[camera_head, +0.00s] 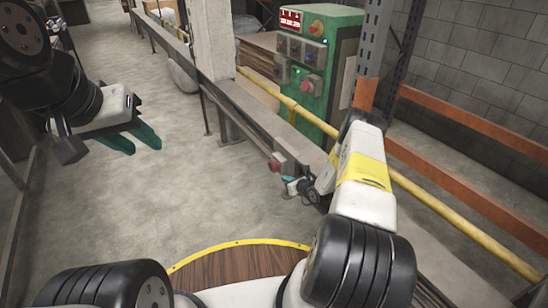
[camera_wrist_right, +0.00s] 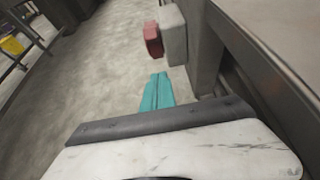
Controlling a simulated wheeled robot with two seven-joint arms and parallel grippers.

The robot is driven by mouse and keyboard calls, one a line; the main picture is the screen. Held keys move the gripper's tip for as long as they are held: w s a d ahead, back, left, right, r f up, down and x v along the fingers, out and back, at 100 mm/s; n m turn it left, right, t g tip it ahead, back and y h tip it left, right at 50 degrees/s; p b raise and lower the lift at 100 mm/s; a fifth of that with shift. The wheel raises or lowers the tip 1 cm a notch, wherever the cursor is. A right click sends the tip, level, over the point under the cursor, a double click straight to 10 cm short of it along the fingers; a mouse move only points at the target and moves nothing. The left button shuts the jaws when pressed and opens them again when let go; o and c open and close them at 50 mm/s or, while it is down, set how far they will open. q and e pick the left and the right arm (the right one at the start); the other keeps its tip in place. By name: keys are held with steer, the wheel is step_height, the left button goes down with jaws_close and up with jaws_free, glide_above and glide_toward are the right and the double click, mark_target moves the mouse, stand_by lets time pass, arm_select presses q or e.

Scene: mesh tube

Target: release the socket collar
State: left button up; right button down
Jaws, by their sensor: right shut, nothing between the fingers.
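A small red part (camera_head: 275,164) sits on the near side of the grey rail, just beyond my right gripper. In the right wrist view it is a dark red block (camera_wrist_right: 153,40) against a light grey block (camera_wrist_right: 173,36) on the rail's side. I cannot tell which part is the socket collar. My right gripper (camera_head: 290,182) has teal fingers, shut and empty. In the wrist view its fingertips (camera_wrist_right: 158,76) lie below the red block, apart from it in the picture. My left gripper (camera_head: 147,145) hangs open and empty over bare floor at left.
The long grey rail (camera_head: 250,118) runs beside my right arm, with a yellow pipe (camera_head: 297,112) behind it. A green control cabinet (camera_head: 338,65) and an orange and grey rack post (camera_head: 368,60) stand beyond. The concrete floor (camera_head: 215,185) between my arms is clear.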

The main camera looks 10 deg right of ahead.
mark_target(278, 165)
steer(key=shift+w+a+r, duration=0.3)
steer(key=shift+w+r, duration=0.45)
steer(key=shift+w+a+r, duration=0.25)
steer(key=shift+w+r, duration=0.45)
